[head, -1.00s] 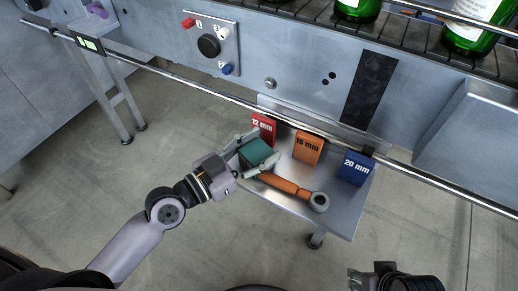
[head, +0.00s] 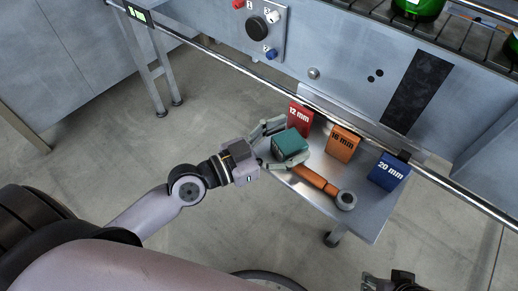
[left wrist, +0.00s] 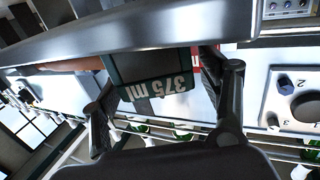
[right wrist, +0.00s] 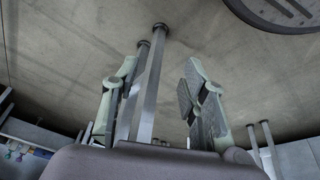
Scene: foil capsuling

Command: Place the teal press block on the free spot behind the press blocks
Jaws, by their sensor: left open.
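The teal press block (head: 290,145) is at the left end of the metal tray (head: 365,222), in front of the red block (head: 300,118) marked 12 mm. In the left wrist view the teal block (left wrist: 152,88) shows a "375 ml" label and lies between the fingers. My left gripper (head: 272,146) is open, its fingers on either side of the block; contact is unclear. The orange block (head: 342,142) marked 16 mm and the blue block (head: 389,172) marked 20 mm stand along the tray's back. My right gripper (right wrist: 160,100) is open and empty, away from the tray.
An orange-handled tool (head: 315,180) with a grey ring end lies on the tray in front of the blocks. A steel rail (head: 262,92) and the machine's grey wall run behind the tray.

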